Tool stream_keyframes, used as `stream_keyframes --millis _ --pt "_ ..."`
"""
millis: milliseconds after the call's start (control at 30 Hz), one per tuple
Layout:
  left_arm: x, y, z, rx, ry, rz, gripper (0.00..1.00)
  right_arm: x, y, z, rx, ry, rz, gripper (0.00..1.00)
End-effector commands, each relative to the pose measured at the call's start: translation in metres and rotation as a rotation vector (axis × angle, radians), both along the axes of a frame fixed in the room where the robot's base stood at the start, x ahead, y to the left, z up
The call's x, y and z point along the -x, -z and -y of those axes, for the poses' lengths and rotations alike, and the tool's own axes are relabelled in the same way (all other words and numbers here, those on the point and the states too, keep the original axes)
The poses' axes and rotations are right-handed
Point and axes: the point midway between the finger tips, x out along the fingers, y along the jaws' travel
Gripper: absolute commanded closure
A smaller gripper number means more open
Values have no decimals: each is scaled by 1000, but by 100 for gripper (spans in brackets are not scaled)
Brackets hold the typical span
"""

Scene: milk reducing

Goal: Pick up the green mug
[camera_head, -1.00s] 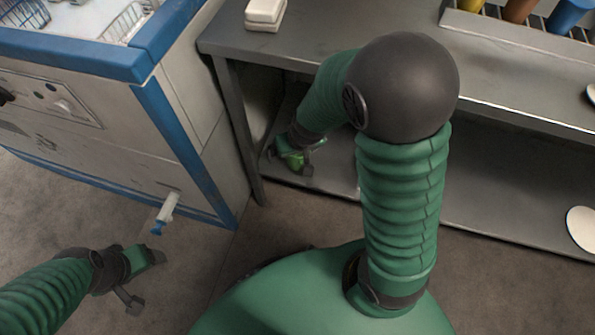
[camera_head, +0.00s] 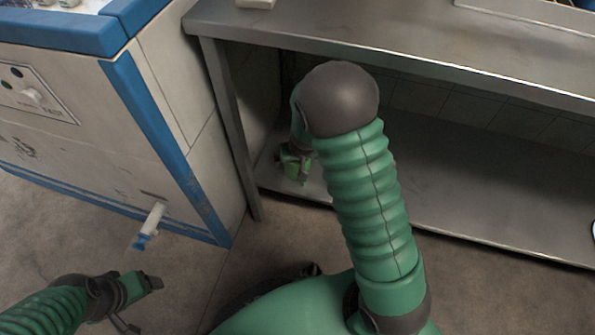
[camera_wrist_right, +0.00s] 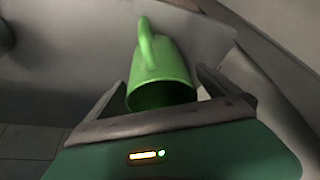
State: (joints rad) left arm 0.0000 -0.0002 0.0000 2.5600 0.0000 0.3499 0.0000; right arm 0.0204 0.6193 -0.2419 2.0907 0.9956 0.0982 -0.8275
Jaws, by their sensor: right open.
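The green mug (camera_wrist_right: 165,62) is between the two fingers of my right gripper (camera_wrist_right: 163,84) in the right wrist view. Its open mouth faces the gripper body and its handle points to the top of the picture. The fingers are spread, with gaps showing beside the mug. In the head view a small green shape, the mug (camera_head: 292,168), shows at the left end of the lower shelf, partly covered by my right gripper (camera_head: 300,165). My left gripper (camera_head: 142,303) is open and empty, low at the left over the floor.
A steel table (camera_head: 420,50) stands above the lower shelf (camera_head: 470,215), and its leg (camera_head: 236,140) is just left of the mug. A white and blue machine (camera_head: 150,125) with a tap (camera_head: 150,225) stands at the left. Most of the lower shelf is clear.

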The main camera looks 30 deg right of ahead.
Motion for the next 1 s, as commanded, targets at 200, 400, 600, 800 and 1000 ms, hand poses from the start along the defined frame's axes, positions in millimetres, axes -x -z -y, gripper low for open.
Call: stream_keyframes --millis 200,400,600,800,1000 --pt "0 12 0 0 0 0 27 -7 17 2 -1 0 0 0" --pt "0 11 0 0 0 0 27 -6 16 2 0 0 0 9" --pt "0 11 0 0 0 0 27 -6 16 2 0 0 0 35" --pt "0 11 0 0 0 0 27 -6 16 2 0 0 0 62" --pt "0 12 0 0 0 0 27 -6 16 2 0 0 0 66"
